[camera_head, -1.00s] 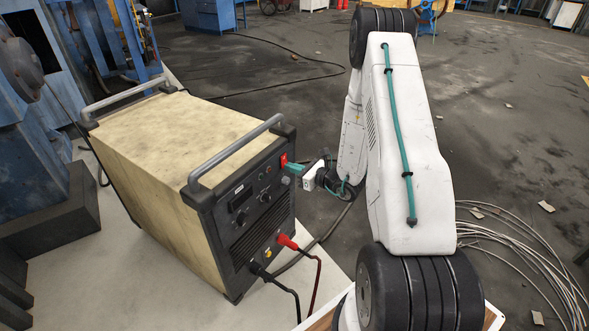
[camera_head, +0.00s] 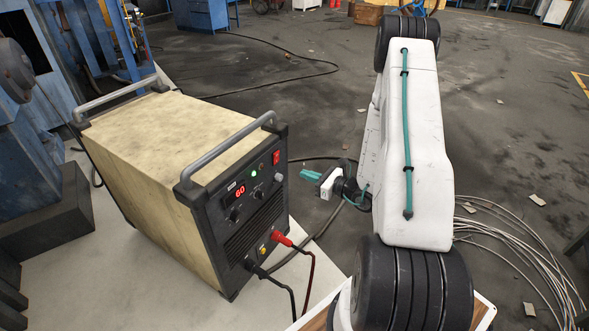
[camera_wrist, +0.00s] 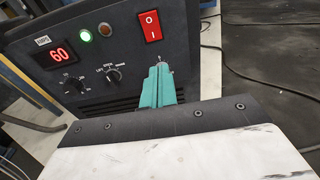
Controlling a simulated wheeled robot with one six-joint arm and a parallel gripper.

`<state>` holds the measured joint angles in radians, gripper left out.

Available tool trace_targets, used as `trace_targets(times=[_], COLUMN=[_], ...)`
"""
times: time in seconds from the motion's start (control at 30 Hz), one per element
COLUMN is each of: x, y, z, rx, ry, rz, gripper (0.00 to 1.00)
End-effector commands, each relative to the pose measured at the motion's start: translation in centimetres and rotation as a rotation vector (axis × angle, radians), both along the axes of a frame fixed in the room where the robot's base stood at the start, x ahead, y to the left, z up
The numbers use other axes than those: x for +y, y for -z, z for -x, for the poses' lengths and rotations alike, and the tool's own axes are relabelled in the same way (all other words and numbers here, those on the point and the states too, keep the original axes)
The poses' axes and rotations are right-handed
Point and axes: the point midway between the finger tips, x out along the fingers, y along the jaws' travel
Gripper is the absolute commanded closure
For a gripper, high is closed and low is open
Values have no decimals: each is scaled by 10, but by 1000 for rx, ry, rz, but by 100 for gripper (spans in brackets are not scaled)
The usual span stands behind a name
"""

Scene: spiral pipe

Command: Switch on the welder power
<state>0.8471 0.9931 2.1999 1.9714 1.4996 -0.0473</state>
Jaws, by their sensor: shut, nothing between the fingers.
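The welder (camera_head: 165,140) is a cream box with a black front panel and two grey handles, standing on a pale floor plate. Its red power switch (camera_head: 276,157) is at the panel's upper right; it shows large in the wrist view (camera_wrist: 150,26), marked I and O. The display (camera_head: 240,191) glows red with 60, and a green lamp (camera_head: 254,174) is lit. My gripper (camera_head: 304,174) has teal fingers, shut and empty, to the right of the panel and apart from it. In the wrist view the gripper (camera_wrist: 160,68) points at the panel just below the switch.
Red and black cables (camera_head: 306,268) run from the panel's lower part to the floor. Loose wire coils (camera_head: 520,248) lie at the right. Blue machinery (camera_head: 35,170) stands at the left. The dark floor behind my arm is mostly open.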

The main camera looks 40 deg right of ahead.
Motion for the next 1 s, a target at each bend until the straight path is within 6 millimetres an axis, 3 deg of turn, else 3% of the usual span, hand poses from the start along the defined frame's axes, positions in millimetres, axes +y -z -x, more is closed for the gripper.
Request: trace_targets(times=[0.1, 0.33, 1.0], x=[-5, -13, -15], y=[3, 6, 7], z=[22, 45, 49], rx=[2, 0, 3], ry=[-2, -4, -3], rz=[-2, -1, -2], gripper=[100, 100, 100])
